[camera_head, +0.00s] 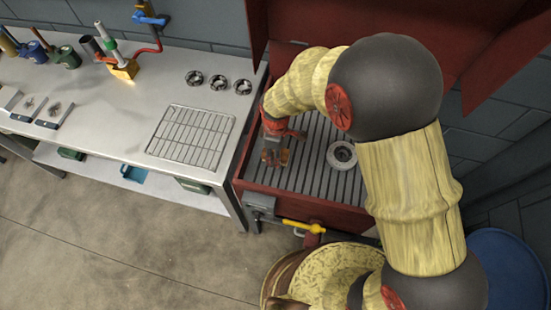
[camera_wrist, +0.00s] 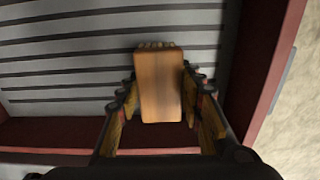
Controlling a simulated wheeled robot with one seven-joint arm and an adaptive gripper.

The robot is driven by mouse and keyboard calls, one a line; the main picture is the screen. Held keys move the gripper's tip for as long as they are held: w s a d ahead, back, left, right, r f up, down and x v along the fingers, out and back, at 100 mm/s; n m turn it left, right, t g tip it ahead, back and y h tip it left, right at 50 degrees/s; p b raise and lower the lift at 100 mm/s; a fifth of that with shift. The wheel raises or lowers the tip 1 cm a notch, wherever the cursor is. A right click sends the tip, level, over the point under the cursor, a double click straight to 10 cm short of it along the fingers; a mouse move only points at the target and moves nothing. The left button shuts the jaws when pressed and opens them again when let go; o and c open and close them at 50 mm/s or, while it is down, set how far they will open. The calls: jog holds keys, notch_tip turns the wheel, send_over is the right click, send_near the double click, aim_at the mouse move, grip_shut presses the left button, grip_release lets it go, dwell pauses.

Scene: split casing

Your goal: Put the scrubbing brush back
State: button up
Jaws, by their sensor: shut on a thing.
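The scrubbing brush (camera_wrist: 158,88) shows in the wrist view as a plain tan-brown block, with a row of pale bristle tufts just visible at its far end. My gripper (camera_wrist: 160,95) is shut on it, one finger on each long side. In the head view my gripper (camera_head: 276,152) is over the left part of the red-walled basin (camera_head: 262,188), above its slatted grey floor. The brush is small and partly hidden there. I cannot tell whether it touches the slats.
A metal ring part (camera_head: 341,155) lies on the slats right of my gripper. The steel bench (camera_head: 110,115) at left holds a wire rack (camera_head: 192,138), several dark rings (camera_head: 218,83) and tools. A yellow-handled valve (camera_head: 303,227) sticks out at the basin's front. A blue round lid (camera_head: 508,268) is at right.

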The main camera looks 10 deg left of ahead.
jog(key=shift+w+a+f+b, duration=0.1)
jog(key=shift+f+b, duration=0.45)
jog(key=shift+f, duration=1.1)
jog(key=shift+f, duration=0.1)
jog(key=o, duration=1)
jog(key=shift+o, duration=0.6)
notch_tip(320, 180, up, 12)
jog(key=p, duration=0.3)
